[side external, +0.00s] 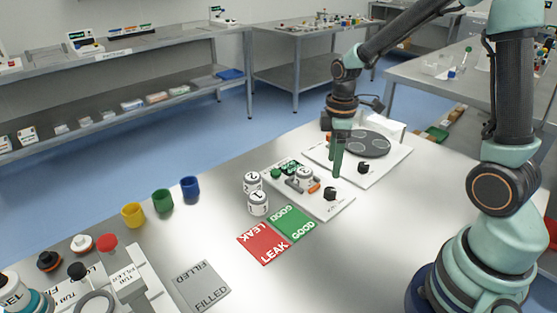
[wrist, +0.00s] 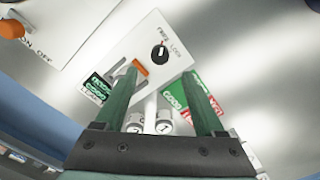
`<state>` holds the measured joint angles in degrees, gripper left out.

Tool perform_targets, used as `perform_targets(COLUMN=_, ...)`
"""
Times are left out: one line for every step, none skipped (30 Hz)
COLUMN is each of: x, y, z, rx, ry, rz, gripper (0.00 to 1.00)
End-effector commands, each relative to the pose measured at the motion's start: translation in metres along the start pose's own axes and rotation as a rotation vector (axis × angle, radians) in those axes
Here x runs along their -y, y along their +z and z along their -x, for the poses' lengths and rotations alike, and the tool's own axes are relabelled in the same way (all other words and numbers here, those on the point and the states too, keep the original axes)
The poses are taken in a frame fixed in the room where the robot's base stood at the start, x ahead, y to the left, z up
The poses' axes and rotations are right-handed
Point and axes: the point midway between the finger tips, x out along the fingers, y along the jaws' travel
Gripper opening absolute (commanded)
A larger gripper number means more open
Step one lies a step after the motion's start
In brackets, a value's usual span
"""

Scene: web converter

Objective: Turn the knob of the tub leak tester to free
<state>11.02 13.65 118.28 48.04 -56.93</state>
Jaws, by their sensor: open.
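The tub leak tester (side external: 325,208) is a white plate with a green display and a clamped white tub (side external: 305,174). Its black knob (side external: 331,193) is near the front right corner. In the wrist view the knob (wrist: 160,53) lies beside the words FREE and LOCK, just beyond my fingertips; its exact setting is hard to read. An orange part (wrist: 139,68) of the tester shows by the left fingertip. My gripper (wrist: 160,73) is open and empty, with green fingers apart. In the side view my gripper (side external: 337,160) hangs above the tester, behind the knob.
Two white tubs (side external: 258,203) stand left of the tester. Red LEAK (side external: 263,243) and green GOOD (side external: 292,222) mats lie in front. A second white device (side external: 385,172) with a grey disc and its own black knob (side external: 364,167) sits behind right.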

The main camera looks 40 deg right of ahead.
Motion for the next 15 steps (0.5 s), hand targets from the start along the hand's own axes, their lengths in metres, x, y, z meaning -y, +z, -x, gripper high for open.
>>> perform_targets(x=-0.001, y=-0.001, z=0.01, rx=-0.003, ry=0.005, rz=0.0, gripper=0.71)
perform_targets(x=-0.001, y=-0.001, z=0.015, rx=-0.003, ry=0.005, rz=0.0, gripper=0.71)
perform_targets(x=-0.001, y=-0.001, z=0.021, rx=-0.003, ry=0.004, rz=0.0, gripper=0.71)
perform_targets(x=-0.001, y=-0.001, z=0.024, rx=-0.003, ry=0.004, rz=0.0, gripper=0.71)
perform_targets(x=-0.001, y=-0.001, z=0.028, rx=-0.002, ry=0.003, rz=0.0, gripper=0.71)
perform_targets(x=-0.001, y=-0.001, z=0.031, rx=-0.002, ry=0.003, rz=0.0, gripper=0.71)
perform_targets(x=-0.001, y=0.0, z=0.034, rx=-0.002, ry=0.002, rz=0.001, gripper=0.71)
perform_targets(x=0.0, y=0.0, z=0.035, rx=-0.001, ry=0.001, rz=0.001, gripper=0.71)
perform_targets(x=0.0, y=0.0, z=0.037, rx=-0.001, ry=0.001, rz=0.001, gripper=0.71)
perform_targets(x=0.0, y=0.0, z=0.038, rx=-0.001, ry=0.001, rz=0.001, gripper=0.71)
perform_targets(x=0.0, y=0.0, z=0.039, rx=-0.001, ry=0.001, rz=0.001, gripper=0.71)
perform_targets(x=0.0, y=0.0, z=0.04, rx=-0.001, ry=0.001, rz=0.001, gripper=0.71)
perform_targets(x=0.0, y=0.0, z=0.04, rx=0.0, ry=0.001, rz=0.001, gripper=0.71)
perform_targets(x=0.0, y=0.0, z=0.04, rx=0.0, ry=0.001, rz=0.001, gripper=0.71)
perform_targets(x=0.0, y=0.0, z=0.04, rx=0.0, ry=0.0, rz=0.001, gripper=0.71)
